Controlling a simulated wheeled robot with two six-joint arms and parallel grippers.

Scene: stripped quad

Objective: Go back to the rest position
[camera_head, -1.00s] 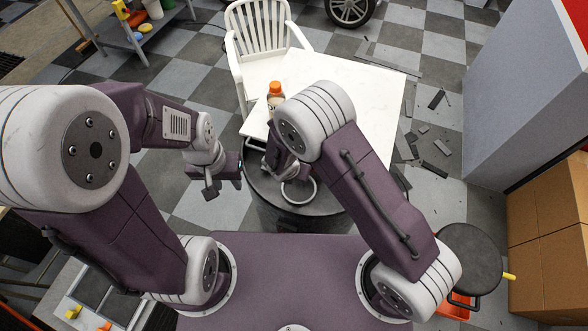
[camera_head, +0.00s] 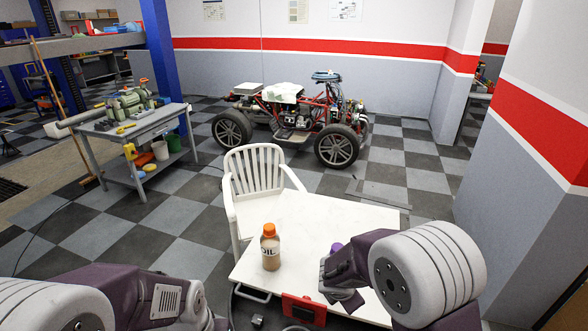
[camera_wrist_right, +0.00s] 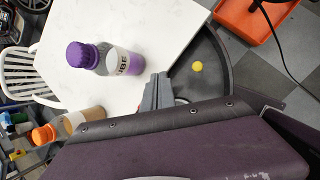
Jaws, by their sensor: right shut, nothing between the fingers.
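My right gripper (camera_wrist_right: 158,88) is shut and empty in the right wrist view. It is over the edge of the white table (camera_wrist_right: 168,25), apart from a purple-capped bottle (camera_wrist_right: 126,63). In the head view my right arm comes in at the lower right and hides most of that bottle; only its purple cap (camera_head: 337,247) shows. An orange-capped bottle (camera_head: 270,252) stands upright on the table, to the left of my right arm. My left arm shows at the lower left of the head view, but its gripper is out of the picture.
A white chair (camera_head: 254,170) stands at the table's far side. A red object (camera_head: 303,310) is at the table's near edge. A workbench (camera_head: 130,128) stands at the left and a wheeled vehicle frame (camera_head: 290,110) at the back. An orange crate (camera_wrist_right: 255,18) shows in the wrist view.

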